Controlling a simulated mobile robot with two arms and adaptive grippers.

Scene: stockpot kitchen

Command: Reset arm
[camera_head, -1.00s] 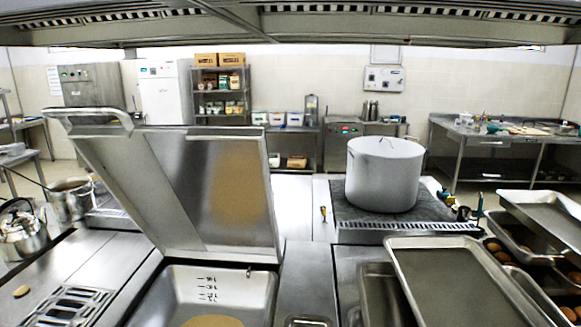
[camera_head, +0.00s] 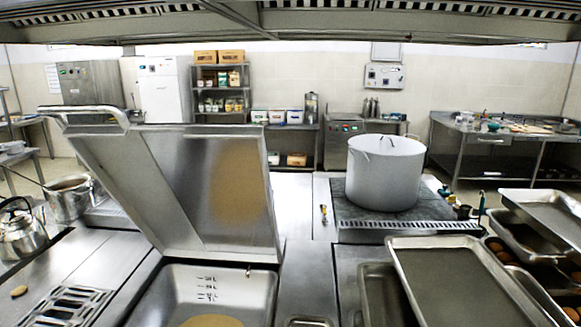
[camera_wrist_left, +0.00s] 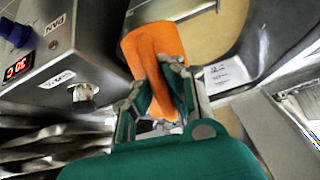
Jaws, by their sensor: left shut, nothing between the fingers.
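My left gripper (camera_wrist_left: 158,88) shows only in the left wrist view, green with grey linkages. Its fingers are shut and hold nothing. A broad orange piece (camera_wrist_left: 152,50) shows just behind the fingers; I cannot tell what it is. A control panel (camera_wrist_left: 55,50) with a red digital display and knobs is at the left of that view. Neither arm shows in the head view, and my right gripper is not in view.
A tilting pan with its lid (camera_head: 170,185) raised stands at front left. A large stockpot (camera_head: 385,172) is on the cooktop at right. Trays (camera_head: 465,280) crowd the right front. A kettle (camera_head: 20,235) and a small pot (camera_head: 70,203) stand at far left.

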